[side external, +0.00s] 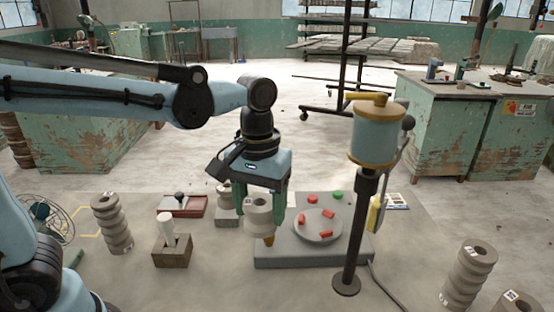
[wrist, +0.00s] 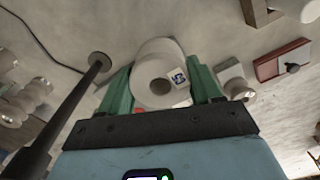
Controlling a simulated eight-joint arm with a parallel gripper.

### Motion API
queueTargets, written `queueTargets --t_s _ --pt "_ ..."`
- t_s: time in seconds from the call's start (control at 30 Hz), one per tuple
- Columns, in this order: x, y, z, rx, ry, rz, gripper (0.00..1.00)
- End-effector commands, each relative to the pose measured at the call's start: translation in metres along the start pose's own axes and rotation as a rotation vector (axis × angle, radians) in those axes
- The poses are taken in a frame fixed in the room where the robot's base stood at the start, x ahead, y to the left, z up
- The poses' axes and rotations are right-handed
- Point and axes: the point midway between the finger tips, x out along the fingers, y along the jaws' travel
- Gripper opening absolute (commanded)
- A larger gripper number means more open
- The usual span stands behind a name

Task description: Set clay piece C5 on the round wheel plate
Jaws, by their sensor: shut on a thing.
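My gripper (side external: 258,208) is shut on a pale grey, hollow, ribbed clay piece (side external: 258,219), held upright above the grey machine base. In the wrist view the same piece (wrist: 145,72) sits between the green fingers, its hole and a small label facing the camera; the label's text is too small to read surely. The round wheel plate (side external: 317,238) lies on the base (side external: 345,253), to the right of the held piece and apart from it. A brass-coloured cone (side external: 269,240) shows just below the held piece.
A dark post (side external: 357,235) with a blue-and-brass canister (side external: 376,138) stands right of the plate. Ribbed clay stacks stand left (side external: 111,224) and right (side external: 468,272). A wooden block with a white handle (side external: 172,252) and a red tray (side external: 192,208) lie left.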

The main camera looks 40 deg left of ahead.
Motion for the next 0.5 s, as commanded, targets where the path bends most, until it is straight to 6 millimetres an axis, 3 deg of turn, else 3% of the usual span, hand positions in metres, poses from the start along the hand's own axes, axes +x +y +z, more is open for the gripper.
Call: queueTargets --t_s 0.23,0.5 --pt "-0.019 0.035 -0.058 -0.007 0.000 0.000 0.24" --pt "-0.024 0.063 -0.111 -0.012 0.000 0.000 0.24"
